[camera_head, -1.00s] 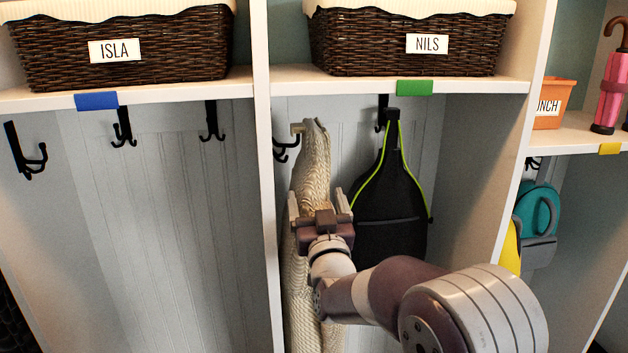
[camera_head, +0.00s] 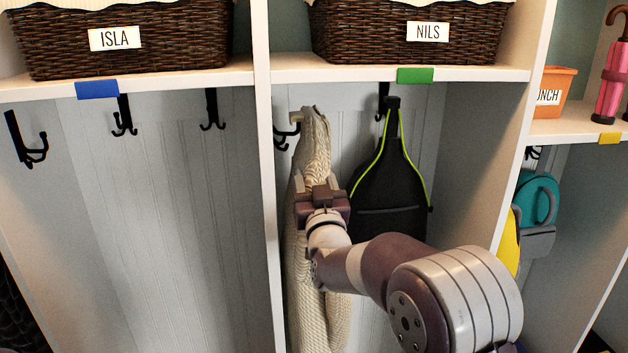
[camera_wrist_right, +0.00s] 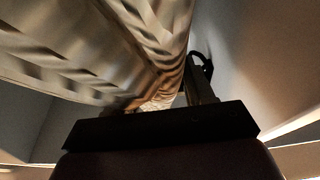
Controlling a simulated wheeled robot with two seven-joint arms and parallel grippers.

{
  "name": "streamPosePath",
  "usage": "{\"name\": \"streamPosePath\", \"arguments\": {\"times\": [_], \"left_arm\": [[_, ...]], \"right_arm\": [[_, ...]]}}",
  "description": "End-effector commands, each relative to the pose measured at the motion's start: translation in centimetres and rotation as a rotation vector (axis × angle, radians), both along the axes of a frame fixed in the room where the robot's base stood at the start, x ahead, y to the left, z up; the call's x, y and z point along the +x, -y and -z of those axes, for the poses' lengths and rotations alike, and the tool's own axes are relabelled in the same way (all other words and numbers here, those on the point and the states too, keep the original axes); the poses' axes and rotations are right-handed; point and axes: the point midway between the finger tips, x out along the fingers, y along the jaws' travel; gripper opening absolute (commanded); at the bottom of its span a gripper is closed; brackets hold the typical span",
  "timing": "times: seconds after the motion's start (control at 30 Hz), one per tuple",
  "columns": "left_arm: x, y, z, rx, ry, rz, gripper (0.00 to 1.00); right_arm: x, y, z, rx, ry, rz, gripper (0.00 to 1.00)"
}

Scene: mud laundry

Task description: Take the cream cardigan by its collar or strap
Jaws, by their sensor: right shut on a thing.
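The cream cardigan (camera_head: 316,145) hangs from a hook at the left of the middle cubby, a long knitted bundle reaching down behind my arm. My right gripper (camera_head: 318,183) is at its upper part, below the hook, and is shut on the knit. In the right wrist view the cardigan (camera_wrist_right: 120,45) fills the upper left, close to the fingers (camera_wrist_right: 170,105); the exact grip spot is dark and partly hidden. The black hook (camera_head: 287,135) shows just left of the cardigan's top. My left gripper is not in view.
A black bag with green trim (camera_head: 390,180) hangs right of the cardigan. The divider (camera_head: 268,200) stands close on the left. A NILS basket (camera_head: 410,35) sits on the shelf above. The left cubby has empty hooks (camera_head: 123,118) and free room.

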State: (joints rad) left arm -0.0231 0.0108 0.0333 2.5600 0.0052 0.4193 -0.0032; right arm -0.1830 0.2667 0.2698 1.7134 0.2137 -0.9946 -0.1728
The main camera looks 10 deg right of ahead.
Motion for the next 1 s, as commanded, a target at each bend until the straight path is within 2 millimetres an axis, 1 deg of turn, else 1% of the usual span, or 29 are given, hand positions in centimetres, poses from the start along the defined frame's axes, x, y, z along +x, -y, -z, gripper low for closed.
{"name": "streamPosePath", "arguments": {"times": [0.27, 0.7, 1.0], "left_arm": [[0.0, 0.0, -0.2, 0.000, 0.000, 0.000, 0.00], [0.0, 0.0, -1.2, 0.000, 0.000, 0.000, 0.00], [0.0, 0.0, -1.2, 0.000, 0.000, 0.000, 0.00]], "right_arm": [[0.0, -0.1, -0.6, -0.001, 0.005, -0.001, 0.03], [0.0, -0.1, -3.0, -0.002, 0.007, -0.002, 0.02], [0.0, -0.1, -3.2, -0.002, 0.006, -0.002, 0.02]]}}
